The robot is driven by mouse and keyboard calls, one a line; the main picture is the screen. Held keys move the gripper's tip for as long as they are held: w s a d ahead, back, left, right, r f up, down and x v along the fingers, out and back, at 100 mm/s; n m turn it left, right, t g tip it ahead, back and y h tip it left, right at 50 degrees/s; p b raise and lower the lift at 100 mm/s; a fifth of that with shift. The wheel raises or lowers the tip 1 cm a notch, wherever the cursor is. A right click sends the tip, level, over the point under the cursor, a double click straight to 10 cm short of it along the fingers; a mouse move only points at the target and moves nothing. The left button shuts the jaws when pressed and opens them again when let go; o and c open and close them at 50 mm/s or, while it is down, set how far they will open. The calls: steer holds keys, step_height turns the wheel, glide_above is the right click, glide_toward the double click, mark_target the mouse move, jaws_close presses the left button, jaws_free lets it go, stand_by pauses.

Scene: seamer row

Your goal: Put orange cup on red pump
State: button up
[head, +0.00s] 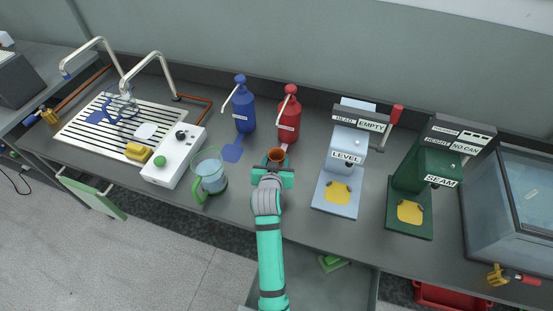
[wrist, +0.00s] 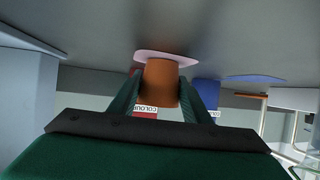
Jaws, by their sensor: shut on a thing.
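The orange cup (head: 276,154) is held upright between the fingers of my gripper (head: 273,174), just in front of the red pump (head: 289,122). In the wrist view my gripper (wrist: 160,100) is shut on the orange cup (wrist: 160,84). The cup's base overlaps a pink pad (wrist: 143,55) on the counter; I cannot tell whether they touch. In the head view only a sliver of that pad shows behind the cup. The red pump is mostly hidden behind the cup in the wrist view.
A blue pump (head: 245,112) with a blue pad (head: 232,152) stands left of the red pump. A glass jug (head: 211,177) with a green handle is left of my gripper. The pale-blue LEVEL machine (head: 347,158) stands close on the right, the green SEAM machine (head: 427,175) beyond it.

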steer(key=shift+f, duration=0.15)
steer(key=o, duration=1)
steer(key=shift+o, duration=0.2)
steer(key=shift+r, duration=0.25)
steer(key=v, duration=1.2)
steer(key=shift+f, duration=0.1)
